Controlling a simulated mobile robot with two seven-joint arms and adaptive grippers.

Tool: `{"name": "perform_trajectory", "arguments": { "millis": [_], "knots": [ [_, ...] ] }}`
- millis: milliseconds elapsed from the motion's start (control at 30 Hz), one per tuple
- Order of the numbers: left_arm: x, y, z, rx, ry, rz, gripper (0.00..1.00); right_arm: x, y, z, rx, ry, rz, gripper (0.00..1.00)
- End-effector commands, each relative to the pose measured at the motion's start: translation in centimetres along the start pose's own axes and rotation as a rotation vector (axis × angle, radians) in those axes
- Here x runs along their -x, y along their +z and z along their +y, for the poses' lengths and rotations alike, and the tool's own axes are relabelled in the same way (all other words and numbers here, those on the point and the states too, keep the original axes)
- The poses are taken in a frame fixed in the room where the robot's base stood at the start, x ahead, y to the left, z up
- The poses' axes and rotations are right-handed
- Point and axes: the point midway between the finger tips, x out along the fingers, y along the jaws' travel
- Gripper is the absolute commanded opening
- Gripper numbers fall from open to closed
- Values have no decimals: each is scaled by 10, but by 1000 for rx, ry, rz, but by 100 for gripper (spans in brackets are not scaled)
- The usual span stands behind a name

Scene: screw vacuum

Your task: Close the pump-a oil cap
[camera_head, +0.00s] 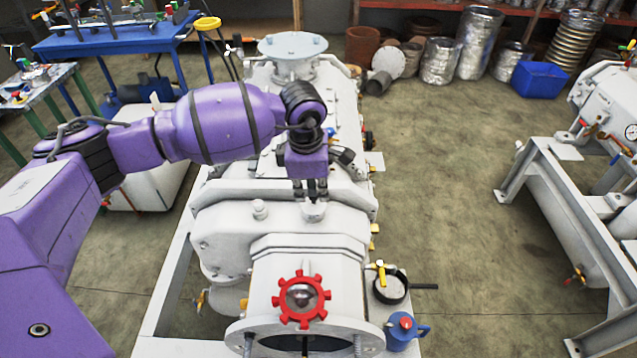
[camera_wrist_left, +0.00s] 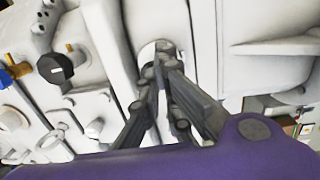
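The pump (camera_head: 350,215) is a large white machine on a white frame in the middle of the head view. My left gripper (camera_head: 316,196) points down at a small white fitting (camera_head: 314,211) on top of its body. In the left wrist view the gripper's dark fingers (camera_wrist_left: 160,62) come close together over a white round rim (camera_wrist_left: 147,52). Whether they hold anything between the tips is hidden. I cannot tell whether this fitting is the oil cap, or if it is open or closed. My right gripper is not in view.
A red handwheel (camera_head: 301,299) is on the pump's near end. A small white knob (camera_head: 259,209) stands left of the gripper. A blue can (camera_head: 403,331) and a black round pan (camera_head: 390,287) sit at the near right. Open floor (camera_head: 450,200) lies to the right.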

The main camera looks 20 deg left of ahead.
Motion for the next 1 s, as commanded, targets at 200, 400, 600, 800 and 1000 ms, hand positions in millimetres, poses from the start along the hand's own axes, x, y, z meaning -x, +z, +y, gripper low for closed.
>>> {"name": "perform_trajectory", "arguments": {
  "millis": [200, 400, 600, 800, 1000],
  "knots": [
    [0, 0, -10, -3, -10, 2, 0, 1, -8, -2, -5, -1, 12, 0],
    [11, -1, -6, -1, -3, 1, 0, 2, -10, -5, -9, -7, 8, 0],
    [59, -6, 1, 1, -1, 0, 0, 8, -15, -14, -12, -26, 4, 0],
    [98, -7, 1, 1, -9, 4, 0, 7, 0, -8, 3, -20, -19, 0],
    [129, -7, 3, 2, -9, 4, 0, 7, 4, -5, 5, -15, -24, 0]
  ]
}}
